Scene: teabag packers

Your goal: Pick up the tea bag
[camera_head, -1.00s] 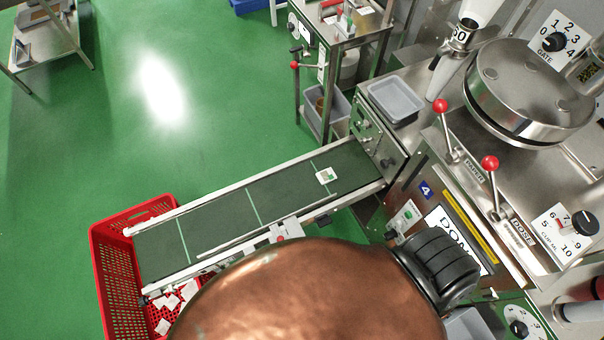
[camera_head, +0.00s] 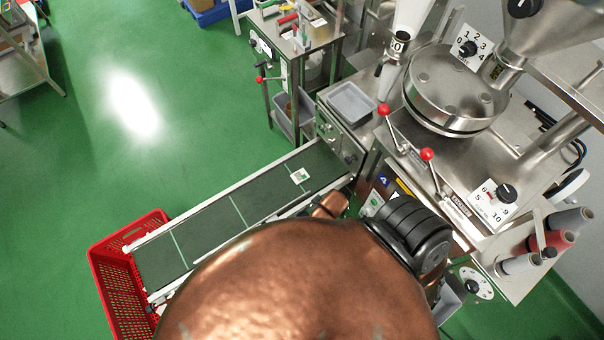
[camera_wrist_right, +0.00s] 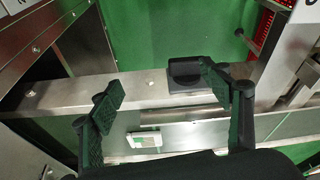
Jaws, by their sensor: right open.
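The tea bag (camera_head: 300,175) is a small white packet with a green mark, lying flat on the dark conveyor belt (camera_head: 210,215) near its machine end. It also shows in the right wrist view (camera_wrist_right: 145,139), low in the picture, between the lines of the two fingers and closer to the left one. My right gripper (camera_wrist_right: 162,86) is open and empty, with its fingers spread above the conveyor's metal edge. It cannot be made out in the head view, where my copper-coloured arm covers the front. My left gripper is not in view.
A red crate (camera_head: 118,290) stands at the belt's far left end. The packing machine with red-knobbed levers (camera_head: 428,154) stands right of the belt. A grey tray (camera_head: 351,103) sits on the machine's ledge. Open green floor lies behind the belt.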

